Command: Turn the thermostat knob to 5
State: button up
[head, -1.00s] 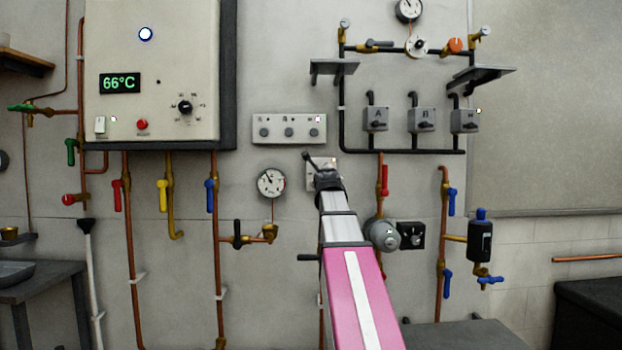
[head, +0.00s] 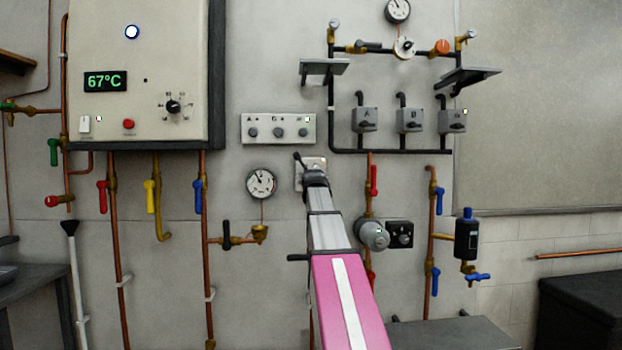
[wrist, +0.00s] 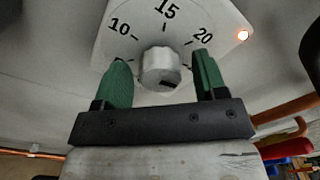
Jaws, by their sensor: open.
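In the wrist view a pale grey round knob (wrist: 160,69) sits on a white dial plate (wrist: 185,15) marked 10, 15 and 20. No 5 can be read there; the plate's lower part is hidden behind my gripper. A dark mark shows at the knob's lower right. My gripper (wrist: 160,63) is open, with one green finger on the left of the knob and one on the right, and gaps show between fingers and knob. In the head view the plate (head: 320,161) is mostly behind my arm, which hides the knob and fingers.
A boiler (head: 140,50) hangs upper left.

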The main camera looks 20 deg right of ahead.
jog(key=shift+w+d, duration=0.1)
jog(key=shift+w, duration=0.3)
jog(key=c, duration=0.9)
